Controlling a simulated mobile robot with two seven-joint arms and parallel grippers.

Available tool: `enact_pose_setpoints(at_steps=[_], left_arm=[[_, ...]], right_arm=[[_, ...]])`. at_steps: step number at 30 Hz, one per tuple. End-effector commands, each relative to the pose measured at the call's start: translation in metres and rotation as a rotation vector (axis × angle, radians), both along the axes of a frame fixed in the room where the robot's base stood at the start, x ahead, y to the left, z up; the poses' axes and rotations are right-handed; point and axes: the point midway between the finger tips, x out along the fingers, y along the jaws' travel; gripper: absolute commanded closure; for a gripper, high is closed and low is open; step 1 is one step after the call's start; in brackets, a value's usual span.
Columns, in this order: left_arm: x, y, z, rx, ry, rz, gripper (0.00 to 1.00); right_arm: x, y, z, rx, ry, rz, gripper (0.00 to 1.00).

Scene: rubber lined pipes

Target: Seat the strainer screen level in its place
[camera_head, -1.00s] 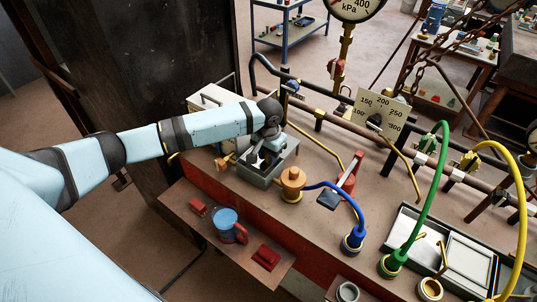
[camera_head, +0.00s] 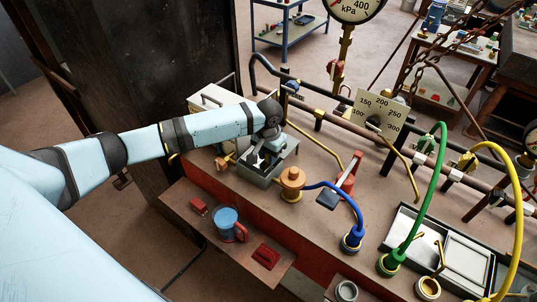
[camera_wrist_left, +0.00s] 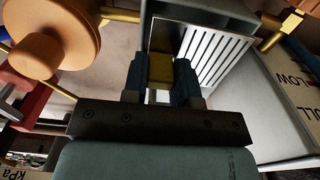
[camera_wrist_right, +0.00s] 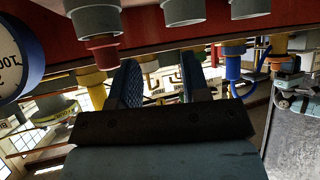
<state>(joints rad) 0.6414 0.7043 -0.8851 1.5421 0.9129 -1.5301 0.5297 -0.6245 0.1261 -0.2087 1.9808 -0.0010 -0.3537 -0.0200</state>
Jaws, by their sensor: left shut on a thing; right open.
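The strainer screen (camera_wrist_left: 212,58), a pale plate with dark parallel slots, shows in the left wrist view at the mouth of a grey box (camera_wrist_left: 225,12). My left gripper (camera_wrist_left: 160,72) is shut on a yellow tab (camera_wrist_left: 161,68) beside the slotted plate; the tab appears to belong to the screen. In the head view my left gripper (camera_head: 266,156) points down into the open grey box (camera_head: 258,177) and hides most of its inside. I cannot tell whether the screen lies level. My right gripper (camera_wrist_right: 160,82) is open and empty in the right wrist view.
An orange-brown knob (camera_head: 292,180) stands close to the right of the box, with a blue hose (camera_head: 335,187) beyond. Pipes (camera_head: 350,130) run behind the box.

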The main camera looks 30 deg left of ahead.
Motion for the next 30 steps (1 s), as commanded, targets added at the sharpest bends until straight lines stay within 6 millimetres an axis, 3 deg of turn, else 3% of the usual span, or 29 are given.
enact_pose_setpoints(at_steps=[30], left_arm=[[0.0001, -0.0003, -0.0072, 0.000, 0.000, 0.000, 1.00]], right_arm=[[-0.0025, 0.0002, -0.0022, 0.000, 0.005, 0.000, 0.57]])
